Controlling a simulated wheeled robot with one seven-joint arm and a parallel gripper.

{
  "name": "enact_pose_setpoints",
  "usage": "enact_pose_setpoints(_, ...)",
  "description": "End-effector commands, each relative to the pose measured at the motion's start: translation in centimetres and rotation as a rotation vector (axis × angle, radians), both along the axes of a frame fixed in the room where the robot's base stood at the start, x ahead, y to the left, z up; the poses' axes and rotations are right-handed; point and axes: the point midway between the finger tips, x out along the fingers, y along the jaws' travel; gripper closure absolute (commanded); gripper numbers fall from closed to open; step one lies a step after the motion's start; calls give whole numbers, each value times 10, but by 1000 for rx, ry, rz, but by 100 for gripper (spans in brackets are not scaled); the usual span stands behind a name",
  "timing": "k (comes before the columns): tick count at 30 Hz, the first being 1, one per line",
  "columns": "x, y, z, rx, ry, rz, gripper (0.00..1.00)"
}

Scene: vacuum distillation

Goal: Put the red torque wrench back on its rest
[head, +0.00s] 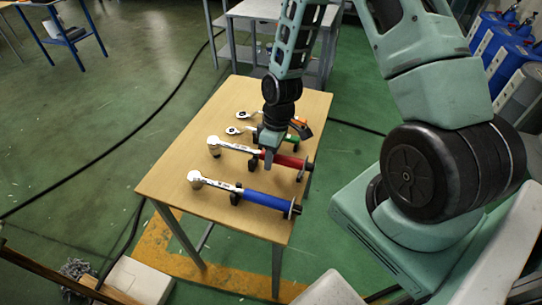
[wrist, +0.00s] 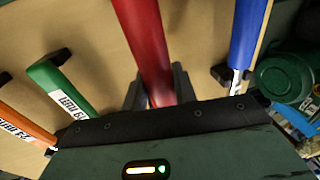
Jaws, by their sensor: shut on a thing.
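The red torque wrench (head: 287,160) lies across the wooden table between the blue and green wrenches, its silver head to the left. My gripper (head: 268,159) reaches down from above and is shut on the red wrench. In the wrist view the red handle (wrist: 146,45) runs down between the two fingers (wrist: 156,91). A small black rest (head: 253,166) shows under the wrench near my fingers. The wrench lies roughly parallel to the blue one. I cannot tell whether it touches its rest or hangs just above it.
The blue wrench (head: 265,199) lies on its rests in front. The green wrench (head: 284,137) and the orange wrench (head: 299,122) lie behind, close to my gripper. The left part of the table (head: 172,172) is clear. A grey metal table (head: 258,9) stands behind.

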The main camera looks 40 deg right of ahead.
Motion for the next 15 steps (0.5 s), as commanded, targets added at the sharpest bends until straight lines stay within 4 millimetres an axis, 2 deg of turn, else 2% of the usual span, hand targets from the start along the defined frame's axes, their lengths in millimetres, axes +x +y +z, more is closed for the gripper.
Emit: enact_pose_setpoints(15, 1, 0, -13, 0, -2, 1, 100)
